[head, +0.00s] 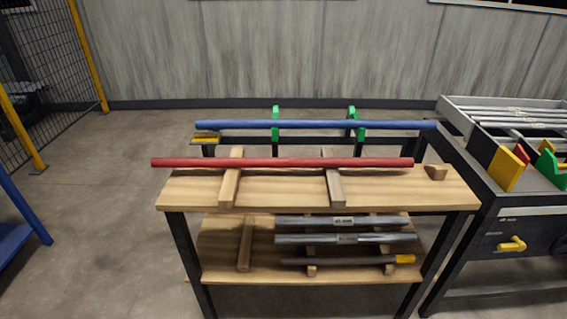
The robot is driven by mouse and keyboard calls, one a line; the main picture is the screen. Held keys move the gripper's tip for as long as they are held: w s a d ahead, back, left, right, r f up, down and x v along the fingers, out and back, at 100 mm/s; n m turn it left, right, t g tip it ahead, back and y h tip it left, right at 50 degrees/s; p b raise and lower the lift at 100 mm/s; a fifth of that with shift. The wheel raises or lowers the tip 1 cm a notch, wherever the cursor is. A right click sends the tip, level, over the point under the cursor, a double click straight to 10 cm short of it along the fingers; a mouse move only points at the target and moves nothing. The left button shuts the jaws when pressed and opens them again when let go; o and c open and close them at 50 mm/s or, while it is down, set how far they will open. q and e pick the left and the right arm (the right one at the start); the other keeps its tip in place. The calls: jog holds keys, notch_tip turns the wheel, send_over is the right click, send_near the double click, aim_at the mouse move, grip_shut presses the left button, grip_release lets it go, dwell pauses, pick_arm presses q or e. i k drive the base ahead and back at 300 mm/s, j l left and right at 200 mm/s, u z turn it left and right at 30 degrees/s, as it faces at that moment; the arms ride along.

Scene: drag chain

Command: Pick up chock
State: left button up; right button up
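A small wooden block (436,172), shaped like a wedge or chock, sits on the right end of the wooden tabletop (283,196). It lies just past the right end of a red bar (290,162) and looks apart from it. The red bar rests across two wooden supports, one on the left (231,180) and one on the right (334,186). Neither of my grippers shows in the head view.
Behind the table, a blue bar (310,125) lies by green brackets (275,123). A grey workbench (492,182) with yellow, red and green pieces stands at the right.

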aim_at(437, 172)
jog(key=l+u, duration=0.25)
jog(key=u, duration=0.25)
jog(key=l+u, duration=0.25)
jog(key=u, duration=0.25)
jog(key=l+u, duration=0.2)
jog(key=l, duration=0.2)
jog(key=k+l+u, duration=0.2)
jog(key=l, duration=0.2)
jog(key=k+l, duration=0.1)
jog(key=l, duration=0.3)
jog(key=k+l+u, duration=0.1)
jog(key=l, duration=0.25)
jog(key=k+l+u, duration=0.1)
jog(key=l, duration=0.3)
jog(key=k+l, duration=0.15)
jog(key=l, duration=0.2)
